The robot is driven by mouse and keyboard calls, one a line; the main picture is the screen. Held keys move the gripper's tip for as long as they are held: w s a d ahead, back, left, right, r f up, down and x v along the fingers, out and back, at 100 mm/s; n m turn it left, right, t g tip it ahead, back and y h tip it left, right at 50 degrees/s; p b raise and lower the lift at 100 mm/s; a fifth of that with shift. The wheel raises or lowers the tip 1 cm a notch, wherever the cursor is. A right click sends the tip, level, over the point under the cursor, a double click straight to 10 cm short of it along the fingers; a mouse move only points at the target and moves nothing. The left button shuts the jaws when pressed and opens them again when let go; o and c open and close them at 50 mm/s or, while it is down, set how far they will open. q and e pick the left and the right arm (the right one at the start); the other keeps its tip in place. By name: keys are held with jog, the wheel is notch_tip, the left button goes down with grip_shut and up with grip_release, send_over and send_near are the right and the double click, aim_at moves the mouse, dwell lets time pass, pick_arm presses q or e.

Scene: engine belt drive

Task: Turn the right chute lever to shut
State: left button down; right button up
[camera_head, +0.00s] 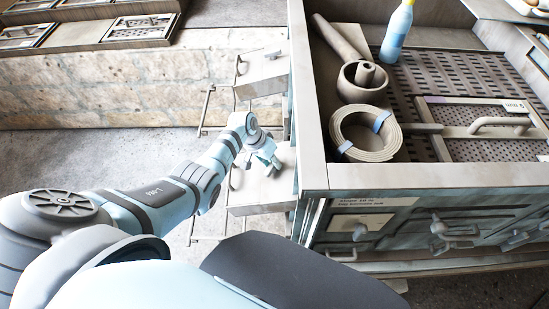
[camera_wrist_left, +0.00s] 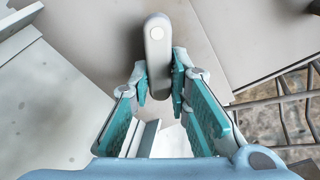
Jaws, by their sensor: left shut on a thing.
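My left gripper (camera_head: 268,163) is over the nearer pale box (camera_head: 268,190) on the cabinet's left side. In the left wrist view its fingers (camera_wrist_left: 160,85) are shut on a grey rounded lever (camera_wrist_left: 157,45) with a white round spot near its end. The lever points up in that view, and its lower end is between the finger pads. In the head view the gripper hides this lever. A matching farther box (camera_head: 260,78) carries a small lever on top (camera_head: 272,55). I cannot read any left or right label on them. My right gripper is not in view.
The cabinet top (camera_head: 440,75) holds a coiled belt (camera_head: 342,140), a mortar-like bowl (camera_head: 347,88), a blue bottle (camera_head: 397,30) and a handled cover (camera_head: 500,122). Its front has several knobs and a placard (camera_head: 375,202). Wire racks (camera_head: 207,110) stick out beside the boxes.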

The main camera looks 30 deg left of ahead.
pick_arm(q)
jog(key=n, duration=0.1)
jog(key=n+p, duration=0.1)
jog(key=n, duration=0.1)
jog(key=shift+s+f+n, duration=0.15)
jog(key=shift+s+n, duration=0.1)
jog(key=shift+n, duration=0.05)
jog(key=shift+a+f+n+y+p, duration=0.15)
jog(key=shift+n+p, duration=0.15)
jog(key=shift+n, duration=0.45)
jog(key=shift+r+n+y+p, duration=0.15)
jog(key=shift+n+p, duration=0.15)
jog(key=shift+n, duration=0.45)
jog(key=shift+f, duration=0.1)
jog(key=c, duration=1.5)
grip_release()
jog(key=shift+r, duration=0.25)
